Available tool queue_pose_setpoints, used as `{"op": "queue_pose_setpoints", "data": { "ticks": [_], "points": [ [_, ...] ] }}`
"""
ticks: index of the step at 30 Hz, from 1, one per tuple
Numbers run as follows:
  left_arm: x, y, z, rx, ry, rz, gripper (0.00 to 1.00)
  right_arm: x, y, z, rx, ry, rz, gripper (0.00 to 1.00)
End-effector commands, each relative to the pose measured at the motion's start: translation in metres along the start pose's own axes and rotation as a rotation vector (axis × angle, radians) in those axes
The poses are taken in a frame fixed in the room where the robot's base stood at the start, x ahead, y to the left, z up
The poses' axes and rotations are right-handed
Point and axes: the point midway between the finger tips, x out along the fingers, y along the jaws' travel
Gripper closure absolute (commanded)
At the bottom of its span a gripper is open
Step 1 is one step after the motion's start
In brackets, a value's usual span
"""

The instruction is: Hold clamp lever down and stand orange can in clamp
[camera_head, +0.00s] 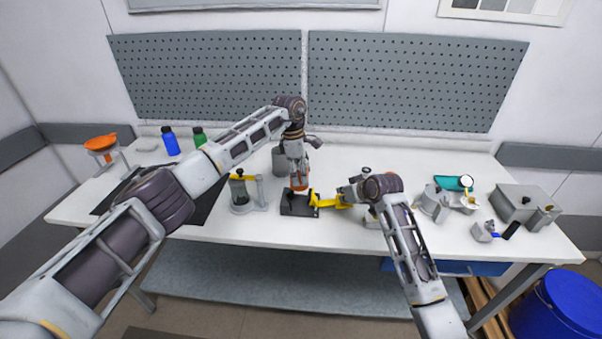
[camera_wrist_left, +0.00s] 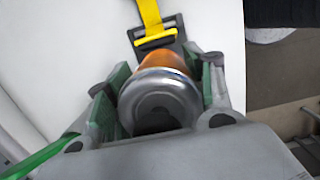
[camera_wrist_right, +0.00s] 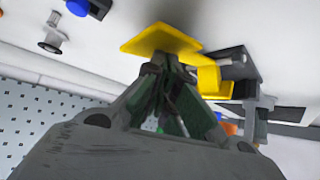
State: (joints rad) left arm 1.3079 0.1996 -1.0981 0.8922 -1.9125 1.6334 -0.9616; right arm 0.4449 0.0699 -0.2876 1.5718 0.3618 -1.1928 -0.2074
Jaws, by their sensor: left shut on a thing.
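The orange can (camera_head: 300,183) is between the fingers of my left gripper (camera_head: 297,176), which is shut on it. In the left wrist view the can (camera_wrist_left: 160,98) shows its grey round end and a strip of orange. The clamp has a black base (camera_head: 298,207) and a yellow lever (camera_head: 328,202) reaching right. The can is right over or at the back of the base; I cannot tell whether it touches. My right gripper (camera_head: 348,193) has its fingers together at the lever's end. In the right wrist view the yellow lever plate (camera_wrist_right: 160,39) lies just beyond the fingertips; contact is unclear.
A clear cylinder on a grey stand with a yellow top (camera_head: 240,190) is left of the clamp. A grey canister (camera_head: 280,161) stands behind. Blue (camera_head: 171,142) and green (camera_head: 199,137) bottles are at the back left. Grey devices (camera_head: 436,203) fill the right side.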

Motion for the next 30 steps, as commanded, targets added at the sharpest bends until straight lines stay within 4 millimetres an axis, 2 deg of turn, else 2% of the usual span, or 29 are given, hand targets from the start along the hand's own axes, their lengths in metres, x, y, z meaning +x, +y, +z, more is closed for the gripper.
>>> {"op": "queue_pose_setpoints", "data": {
  "ticks": [18, 30],
  "points": [
    [0.000, 0.000, 0.000, 0.000, 0.000, 0.001, 0.77, 0.009, -0.001, 0.010, 0.000, -0.004, -0.002, 1.00],
    [0.010, 0.000, -0.002, 0.000, 0.000, 0.000, 0.77, 0.009, -0.001, 0.010, 0.000, -0.004, -0.002, 1.00]
  ]
}}
